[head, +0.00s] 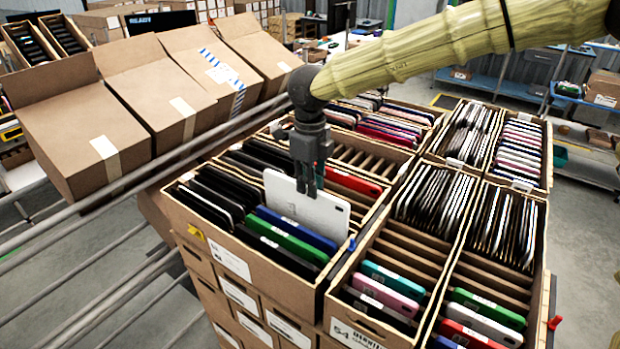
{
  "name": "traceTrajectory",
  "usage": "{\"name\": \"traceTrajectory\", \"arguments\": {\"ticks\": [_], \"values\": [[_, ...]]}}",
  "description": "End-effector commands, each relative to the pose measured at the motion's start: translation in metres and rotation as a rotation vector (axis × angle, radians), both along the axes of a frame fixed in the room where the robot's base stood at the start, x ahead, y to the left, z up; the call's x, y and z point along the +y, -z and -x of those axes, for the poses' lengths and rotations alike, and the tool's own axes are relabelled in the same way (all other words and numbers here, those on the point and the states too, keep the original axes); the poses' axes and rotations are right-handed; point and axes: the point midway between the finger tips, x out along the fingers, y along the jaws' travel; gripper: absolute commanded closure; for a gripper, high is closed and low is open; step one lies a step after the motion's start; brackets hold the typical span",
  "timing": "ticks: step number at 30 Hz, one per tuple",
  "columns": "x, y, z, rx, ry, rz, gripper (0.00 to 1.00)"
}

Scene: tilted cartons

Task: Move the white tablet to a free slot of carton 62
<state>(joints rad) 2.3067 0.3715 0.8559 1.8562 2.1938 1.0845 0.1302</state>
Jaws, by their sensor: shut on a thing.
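The white tablet (332,214) stands nearly upright in the grip of my gripper (307,188), which is shut on its top edge. It rises above the near-left carton (310,285), just behind a blue tablet (297,229) and a green tablet (280,236). Its lower part is hidden behind the blue one, so I cannot tell whether it sits in a slot. Black tablets fill the left row of this carton. I cannot read 62 on any carton; the label (228,258) on the near-left one is too small.
The carton to the right, apparently marked 54 (352,334), has empty slots behind several coloured tablets. The carton behind has empty slots too (362,155). Tilted cardboard cartons (85,120) and metal rails (150,155) lie at left.

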Motion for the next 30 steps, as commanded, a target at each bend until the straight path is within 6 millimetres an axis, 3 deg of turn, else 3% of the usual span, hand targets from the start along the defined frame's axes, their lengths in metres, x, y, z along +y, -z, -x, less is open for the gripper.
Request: {"name": "traceTrajectory", "arguments": {"ticks": [30], "values": [[0.0,0.052,0.0,-0.001,-0.001,-0.001,1.0]]}}
